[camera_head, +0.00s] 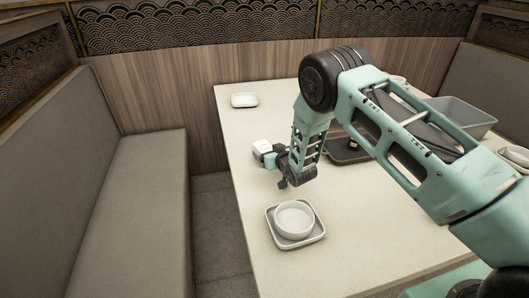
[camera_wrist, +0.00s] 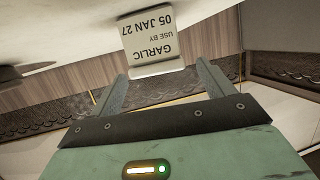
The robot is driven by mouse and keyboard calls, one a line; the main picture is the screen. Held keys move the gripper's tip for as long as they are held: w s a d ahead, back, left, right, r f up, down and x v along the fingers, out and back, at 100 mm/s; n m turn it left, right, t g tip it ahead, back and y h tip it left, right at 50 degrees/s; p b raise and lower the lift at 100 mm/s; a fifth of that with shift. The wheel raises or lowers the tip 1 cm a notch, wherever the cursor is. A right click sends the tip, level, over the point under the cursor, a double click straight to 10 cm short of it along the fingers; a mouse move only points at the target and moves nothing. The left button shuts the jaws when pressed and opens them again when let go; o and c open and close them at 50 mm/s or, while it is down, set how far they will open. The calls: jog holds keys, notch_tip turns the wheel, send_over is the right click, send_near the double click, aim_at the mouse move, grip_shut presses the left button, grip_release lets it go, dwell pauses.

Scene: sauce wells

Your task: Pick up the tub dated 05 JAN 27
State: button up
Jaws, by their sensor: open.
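The tub (camera_wrist: 152,40) shows in the wrist view with its label upside down: GARLIC, USE BY, 05 JAN 27. It is whitish and sits just ahead of my gripper (camera_wrist: 163,68), its near edge about level with the gap between the two fingertips. My gripper is open, with one finger to each side and nothing clamped. In the head view, a small white tub (camera_head: 262,146) is right at the end of my gripper (camera_head: 264,155), above the table's left side. My arm hides part of the area behind it.
A square tray (camera_head: 320,234) with a white bowl (camera_head: 294,216) stands nearer on the table (camera_head: 240,130). A white dish (camera_head: 244,100) is at the far left. A dark tray (camera_head: 345,158) and a grey bin (camera_head: 468,112) are to the right, partly behind my arm. A bench (camera_head: 130,200) flanks the left.

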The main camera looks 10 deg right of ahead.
jog(key=shift+x, duration=1.1)
jog(key=c, duration=1.2)
jog(key=shift+c, duration=0.4)
jog(key=shift+r, duration=0.1)
